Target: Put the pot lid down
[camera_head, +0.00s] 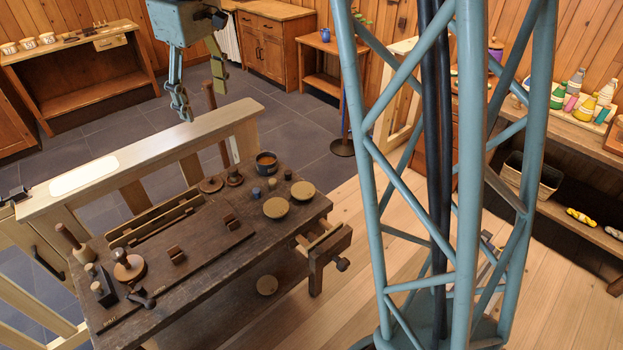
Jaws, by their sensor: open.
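My gripper (204,106) hangs at the upper left of the view with its two fingers spread and nothing visible between them. It appears above the far side of the dark wooden workbench (215,262), near the pale rail. A dark round piece with a knob (234,178), which may be the pot lid, rests on the bench's far end. A flat brown disc (211,184) lies to its left. A dark pot (266,164) stands open to its right. I cannot tell for certain which piece is the pot lid. My gripper is apart from all of them.
Two tan discs (276,208) (302,190) and small cylinders lie near the bench's right end.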

